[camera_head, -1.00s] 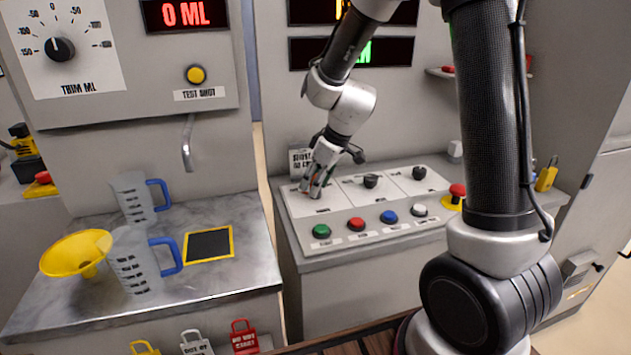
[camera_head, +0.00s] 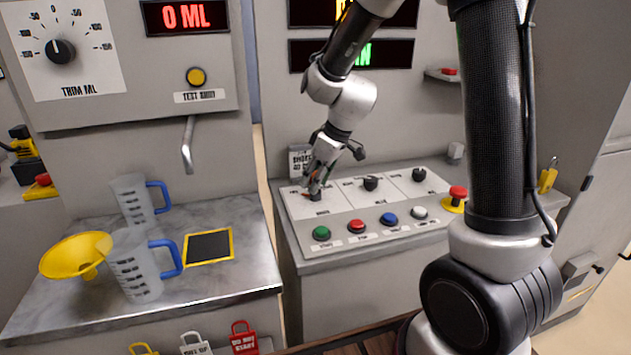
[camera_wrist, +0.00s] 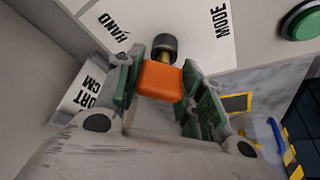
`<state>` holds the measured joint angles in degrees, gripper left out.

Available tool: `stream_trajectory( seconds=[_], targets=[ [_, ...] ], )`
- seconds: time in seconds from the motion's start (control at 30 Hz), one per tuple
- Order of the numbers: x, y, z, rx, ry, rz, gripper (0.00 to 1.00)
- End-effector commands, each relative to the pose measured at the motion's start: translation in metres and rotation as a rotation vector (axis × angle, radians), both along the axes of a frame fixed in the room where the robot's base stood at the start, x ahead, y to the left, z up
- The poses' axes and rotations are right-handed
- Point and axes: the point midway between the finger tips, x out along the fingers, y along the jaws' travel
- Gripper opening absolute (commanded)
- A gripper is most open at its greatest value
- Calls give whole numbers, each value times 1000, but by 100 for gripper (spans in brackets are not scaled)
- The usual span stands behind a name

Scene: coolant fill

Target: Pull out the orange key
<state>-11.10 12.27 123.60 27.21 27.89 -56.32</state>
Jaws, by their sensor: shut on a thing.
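The orange key (camera_wrist: 160,82) is between the green-padded fingers of my gripper (camera_wrist: 163,78) in the wrist view. My gripper is shut on its orange head. A short brass part (camera_wrist: 163,58) shows between the head and the dark round lock (camera_wrist: 165,43) on the white panel marked MODE. The key lines up with the lock; I cannot tell how deep its shaft sits. In the head view my gripper (camera_head: 317,182) is low over the left end of the control panel, with a little orange showing between its fingers.
A row of buttons, with the green one (camera_head: 321,233) closest, lies in front of my gripper. Two black knobs (camera_head: 371,182) (camera_head: 419,174) and a red mushroom button (camera_head: 458,192) stand to the right. Jugs and a yellow funnel (camera_head: 75,255) are on the left bench.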

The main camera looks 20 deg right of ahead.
Motion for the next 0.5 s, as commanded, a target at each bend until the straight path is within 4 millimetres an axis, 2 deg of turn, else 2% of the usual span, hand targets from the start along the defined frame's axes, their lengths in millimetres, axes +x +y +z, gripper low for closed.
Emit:
stream_trajectory(
  seconds=[0.5],
  targets=[
    [0, 0, 29, 1, -2, 0, 20]
  ],
)
